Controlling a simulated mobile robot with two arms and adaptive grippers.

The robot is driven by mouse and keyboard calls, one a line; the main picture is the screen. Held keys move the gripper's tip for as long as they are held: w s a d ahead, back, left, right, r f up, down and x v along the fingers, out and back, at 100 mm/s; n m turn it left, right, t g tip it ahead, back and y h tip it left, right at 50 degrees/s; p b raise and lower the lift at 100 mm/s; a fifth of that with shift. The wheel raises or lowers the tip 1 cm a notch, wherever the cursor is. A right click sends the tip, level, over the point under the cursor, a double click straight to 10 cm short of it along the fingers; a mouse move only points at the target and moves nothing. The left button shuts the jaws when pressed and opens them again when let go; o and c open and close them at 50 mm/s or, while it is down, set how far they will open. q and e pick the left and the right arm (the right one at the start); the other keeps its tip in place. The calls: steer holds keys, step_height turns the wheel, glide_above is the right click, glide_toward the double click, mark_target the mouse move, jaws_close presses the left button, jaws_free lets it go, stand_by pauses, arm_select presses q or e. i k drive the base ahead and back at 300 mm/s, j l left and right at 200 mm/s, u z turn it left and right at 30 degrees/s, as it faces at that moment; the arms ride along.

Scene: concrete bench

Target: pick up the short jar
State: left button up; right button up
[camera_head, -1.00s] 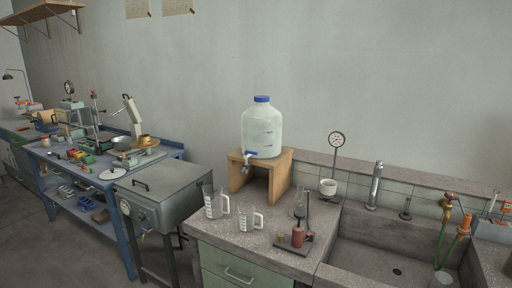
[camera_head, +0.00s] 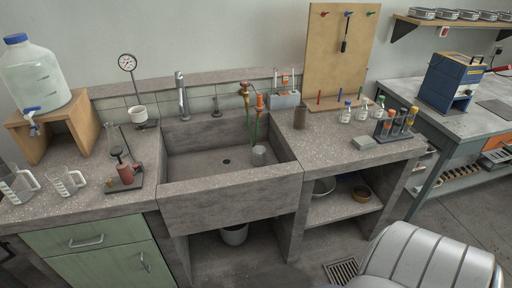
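Three small clear jars with pale labels stand on the bench right of the sink: a left one (camera_head: 346,112), a middle one (camera_head: 362,111) and a right one (camera_head: 378,106). A short dark brown cylindrical container (camera_head: 300,117) stands to their left by the sink's edge. I cannot tell which of these is the short jar. Neither of my grippers is in view, and nothing is seen touching these things.
The sink (camera_head: 229,195) lies left of the jars. A pegboard (camera_head: 340,55) rises behind. A silver ribbed form, unclear what, fills the bottom right.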

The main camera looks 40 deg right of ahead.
mark_target(258, 151)
steer(key=z, duration=1.4)
